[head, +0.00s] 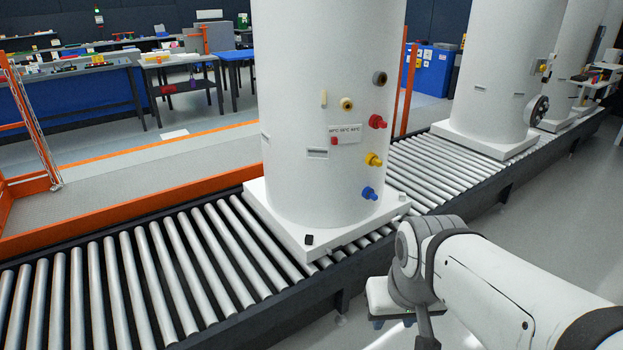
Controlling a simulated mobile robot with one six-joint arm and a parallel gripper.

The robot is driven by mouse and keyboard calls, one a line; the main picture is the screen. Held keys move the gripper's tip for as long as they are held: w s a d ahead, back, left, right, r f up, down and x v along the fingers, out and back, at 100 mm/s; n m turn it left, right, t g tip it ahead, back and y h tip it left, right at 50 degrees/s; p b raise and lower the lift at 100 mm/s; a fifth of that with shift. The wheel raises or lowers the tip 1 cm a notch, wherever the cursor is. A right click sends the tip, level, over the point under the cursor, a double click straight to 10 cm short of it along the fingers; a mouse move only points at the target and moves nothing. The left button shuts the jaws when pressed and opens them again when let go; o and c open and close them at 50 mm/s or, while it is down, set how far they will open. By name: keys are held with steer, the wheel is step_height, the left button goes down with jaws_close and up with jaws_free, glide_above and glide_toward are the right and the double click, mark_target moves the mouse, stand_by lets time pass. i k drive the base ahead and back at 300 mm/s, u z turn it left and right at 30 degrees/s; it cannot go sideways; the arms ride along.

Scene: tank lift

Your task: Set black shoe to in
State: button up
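A small black block (308,239), which I take to be the black shoe, sits at the front corner of the white square base (290,232) under the nearest white tank (320,90). I cannot tell whether it is in or out. My arm reaches in from the lower right, with its grey wrist in front of the conveyor. Below the wrist is a white part with two small dark blue tips, perhaps my gripper (393,321). It is right of and below the black block, apart from it. Its opening is not clear.
The tank stands on a roller conveyor (118,290) and carries red, yellow and blue fittings on its side. More tanks (500,70) stand farther right along the conveyor. An orange rail (130,210) runs behind the rollers. Rollers at the left are empty.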

mark_target(309, 239)
steer(key=z, duration=0.05)
steer(key=i, duration=0.45)
steer(key=z, duration=0.1)
steer(key=k, duration=0.5)
steer(key=u, duration=0.2)
steer(key=i, duration=0.5)
steer(key=z, duration=0.3)
steer(key=k, duration=0.35)
steer(key=u, duration=1)
steer(key=i, duration=0.75)
steer(key=u, duration=0.15)
